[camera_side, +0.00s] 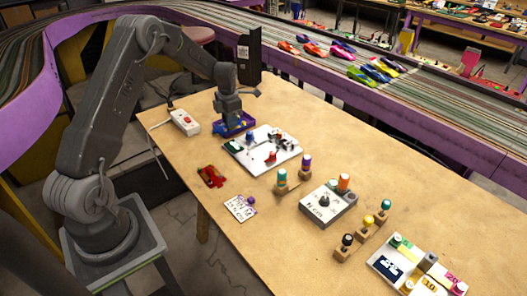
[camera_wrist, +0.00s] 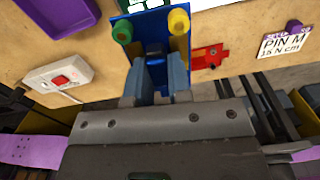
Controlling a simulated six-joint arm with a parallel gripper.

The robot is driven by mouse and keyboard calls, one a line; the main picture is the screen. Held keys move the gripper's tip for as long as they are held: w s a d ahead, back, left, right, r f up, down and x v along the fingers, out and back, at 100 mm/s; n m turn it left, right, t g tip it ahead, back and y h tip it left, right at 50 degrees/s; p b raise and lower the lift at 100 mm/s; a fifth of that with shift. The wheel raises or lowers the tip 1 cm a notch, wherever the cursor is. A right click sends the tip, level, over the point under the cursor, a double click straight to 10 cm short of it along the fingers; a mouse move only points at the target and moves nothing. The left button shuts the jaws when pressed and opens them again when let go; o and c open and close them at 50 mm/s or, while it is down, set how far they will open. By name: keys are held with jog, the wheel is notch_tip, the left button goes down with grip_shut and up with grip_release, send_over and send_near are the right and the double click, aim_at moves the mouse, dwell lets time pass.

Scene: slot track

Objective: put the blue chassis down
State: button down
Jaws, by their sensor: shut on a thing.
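The blue chassis (camera_wrist: 178,43) is a flat blue plate with a green knob and a yellow knob at its sides. In the wrist view it lies between and just beyond my fingers. My gripper (camera_wrist: 155,66) is shut on a dark blue raised part in its middle. In the side view my gripper (camera_side: 231,118) points down near the purple tray (camera_side: 246,121), at the far left of the table. The chassis is small and partly hidden there. I cannot tell whether its underside touches anything.
A white board (camera_side: 262,164) with parts on it lies right of my gripper. A switch box (camera_side: 186,123) and a red car body (camera_side: 211,176) lie nearby. A black upright panel (camera_side: 248,55) stands behind. Bare table lies between the red car and switch box.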

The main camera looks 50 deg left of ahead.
jog(key=shift+a+n, duration=0.45)
jog(key=shift+n, duration=0.15)
send_over(263, 151)
notch_tip(263, 151, down, 7)
jog(key=shift+s+f, duration=0.1)
jog(key=shift+f, duration=1.7)
jog(key=shift+f, duration=0.15)
jog(key=c, duration=1.1)
grip_release()
jog(key=shift+o, duration=0.2)
